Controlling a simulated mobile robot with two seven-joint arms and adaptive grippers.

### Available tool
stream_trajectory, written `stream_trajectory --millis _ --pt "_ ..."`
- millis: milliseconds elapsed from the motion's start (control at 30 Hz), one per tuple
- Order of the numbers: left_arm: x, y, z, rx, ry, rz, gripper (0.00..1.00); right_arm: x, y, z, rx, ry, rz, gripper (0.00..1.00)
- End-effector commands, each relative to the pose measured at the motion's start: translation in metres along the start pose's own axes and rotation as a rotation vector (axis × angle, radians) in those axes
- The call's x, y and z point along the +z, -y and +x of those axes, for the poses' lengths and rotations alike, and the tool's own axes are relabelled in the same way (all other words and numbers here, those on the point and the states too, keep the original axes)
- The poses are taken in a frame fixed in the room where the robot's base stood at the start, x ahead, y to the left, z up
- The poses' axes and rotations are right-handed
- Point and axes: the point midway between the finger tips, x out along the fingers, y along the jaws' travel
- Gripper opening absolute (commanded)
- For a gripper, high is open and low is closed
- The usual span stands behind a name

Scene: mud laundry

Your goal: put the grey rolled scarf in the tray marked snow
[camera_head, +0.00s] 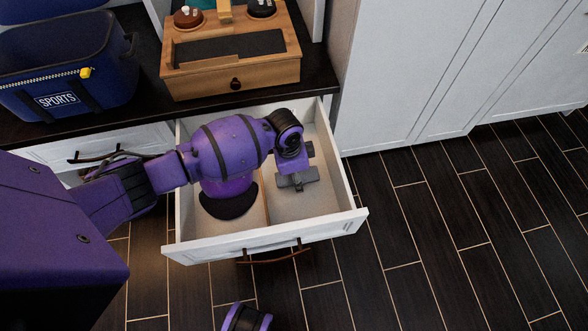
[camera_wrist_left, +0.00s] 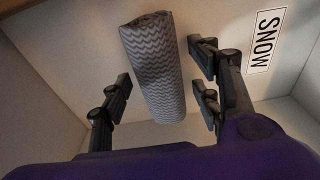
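The grey rolled scarf (camera_wrist_left: 152,68), with a zigzag pattern, lies between the fingers of my left gripper (camera_wrist_left: 161,84) in the left wrist view. The fingers are open, with gaps on both sides of the roll. The pale tray surface with the SNOW label (camera_wrist_left: 267,40) is just right of the scarf. In the head view my left gripper (camera_head: 297,178) is down inside the right compartment of the open white drawer (camera_head: 347,222). The scarf is hidden there by my arm. I cannot tell whether it rests on the tray floor.
A thin divider (camera_head: 265,212) splits the drawer. A wooden box (camera_head: 232,82) and a blue SPORTS bin (camera_head: 58,100) stand on the dark counter (camera_head: 150,117) behind it. White cabinet doors (camera_head: 420,60) are at the right.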

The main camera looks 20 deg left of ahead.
Motion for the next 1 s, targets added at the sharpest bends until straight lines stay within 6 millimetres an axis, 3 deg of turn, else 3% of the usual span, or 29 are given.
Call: stream_trajectory --millis 333,600,800,1000 --pt "0.0 0.001 -0.011 -0.002 0.0 0.001 0.57 -0.003 0.001 -0.003 -0.001 -0.004 0.001 0.0" --pt "-0.001 0.002 -0.068 -0.004 -0.002 0.001 0.57 -0.02 0.001 -0.022 0.001 -0.024 0.006 0.0" --pt "-0.001 0.001 -0.105 -0.003 -0.002 0.001 0.57 -0.021 0.002 -0.035 0.006 -0.023 0.022 0.0" --pt "-0.001 0.0 -0.122 -0.001 -0.001 0.0 0.57 -0.013 0.002 -0.042 0.009 -0.006 0.028 0.0"
